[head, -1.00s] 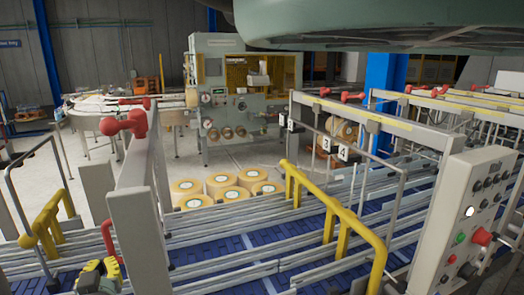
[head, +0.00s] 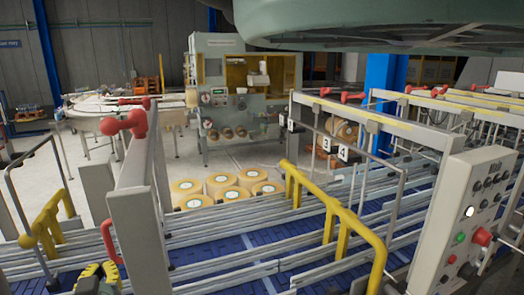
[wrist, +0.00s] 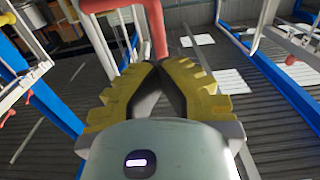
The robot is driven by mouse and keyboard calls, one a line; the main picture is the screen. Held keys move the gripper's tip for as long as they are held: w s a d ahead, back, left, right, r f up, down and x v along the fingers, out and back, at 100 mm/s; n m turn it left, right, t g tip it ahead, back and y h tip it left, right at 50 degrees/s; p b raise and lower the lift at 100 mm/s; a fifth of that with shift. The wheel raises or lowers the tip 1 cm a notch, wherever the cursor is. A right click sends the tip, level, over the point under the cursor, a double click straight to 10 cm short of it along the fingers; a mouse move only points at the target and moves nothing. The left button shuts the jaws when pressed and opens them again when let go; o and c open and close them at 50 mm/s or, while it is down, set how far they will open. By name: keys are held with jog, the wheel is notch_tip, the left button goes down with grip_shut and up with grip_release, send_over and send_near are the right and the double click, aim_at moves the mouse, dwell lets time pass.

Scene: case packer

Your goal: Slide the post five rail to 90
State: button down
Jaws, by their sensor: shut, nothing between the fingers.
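My gripper (head: 101,270) is at the lower left of the head view, low beside a grey post (head: 138,240). Its yellow-and-black fingers are closed together with nothing between them in the wrist view (wrist: 158,66). A red bar handle (wrist: 155,30) lies just beyond the fingertips there; a red handle (head: 110,242) also shows on the post's left side in the head view. Long metal guide rails (head: 235,222) run across the blue conveyor (head: 230,245). I cannot tell which one is the post five rail, and no scale with 90 is readable.
A grey control box (head: 470,215) with buttons stands at the right. Yellow tube guards (head: 340,210) rise over the conveyor. Red knobs (head: 128,122) sit on the frame tops. Small white number plates (head: 325,143) hang mid-view. Tape rolls (head: 222,185) lie behind.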

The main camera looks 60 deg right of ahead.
jog(key=shift+v, duration=2.35)
dwell(0.8)
jog(key=c, duration=1.7)
grip_release()
jog(key=o, duration=0.9)
jog(key=shift+s+a, duration=0.1)
